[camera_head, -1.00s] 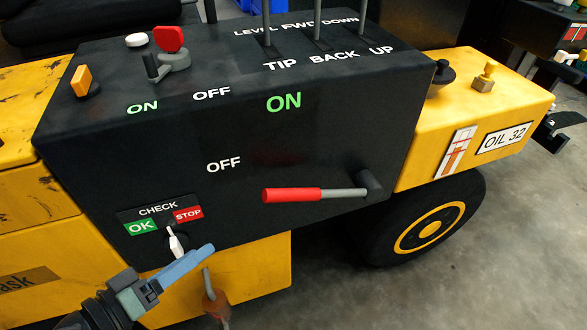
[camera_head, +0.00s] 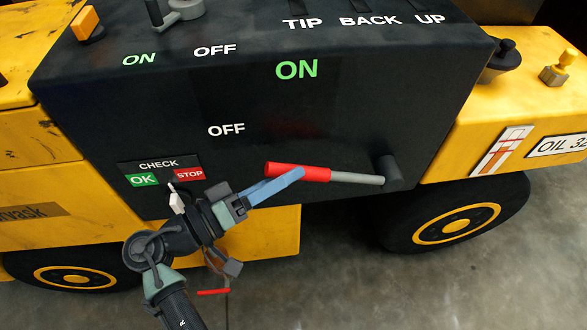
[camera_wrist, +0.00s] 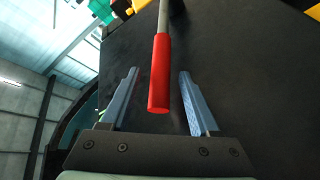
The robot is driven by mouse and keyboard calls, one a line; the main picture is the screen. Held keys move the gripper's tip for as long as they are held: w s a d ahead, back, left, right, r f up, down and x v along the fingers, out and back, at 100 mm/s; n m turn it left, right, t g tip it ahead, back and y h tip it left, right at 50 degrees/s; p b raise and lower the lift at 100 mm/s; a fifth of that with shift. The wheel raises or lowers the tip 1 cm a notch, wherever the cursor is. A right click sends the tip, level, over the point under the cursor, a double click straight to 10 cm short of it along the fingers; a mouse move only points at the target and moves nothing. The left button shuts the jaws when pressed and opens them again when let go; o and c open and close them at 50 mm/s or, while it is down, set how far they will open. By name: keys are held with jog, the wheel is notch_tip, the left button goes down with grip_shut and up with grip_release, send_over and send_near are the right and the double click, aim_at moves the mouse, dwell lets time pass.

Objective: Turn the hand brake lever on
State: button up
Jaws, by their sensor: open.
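The hand brake lever has a red grip (camera_head: 312,173) and a grey rod that runs right to a dark pivot (camera_head: 388,172) on the black panel. It lies nearly level, below the white OFF label (camera_head: 226,130) and the green ON label (camera_head: 297,69). My gripper (camera_head: 290,178) is at the left end of the red grip. In the wrist view my gripper (camera_wrist: 158,88) is open, with the red grip (camera_wrist: 161,75) between its two blue fingers.
A white CHECK switch (camera_head: 177,202) sits close to the left of my gripper, under the OK and STOP labels. The black panel (camera_head: 350,120) above the lever is clear. A black and yellow wheel (camera_head: 456,222) stands below right.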

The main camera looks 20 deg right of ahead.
jog(key=shift+w+d, duration=0.15)
jog(key=shift+d, duration=0.5)
jog(key=shift+w+d, duration=0.15)
jog(key=shift+d, duration=0.5)
grip_shut()
dwell(0.5)
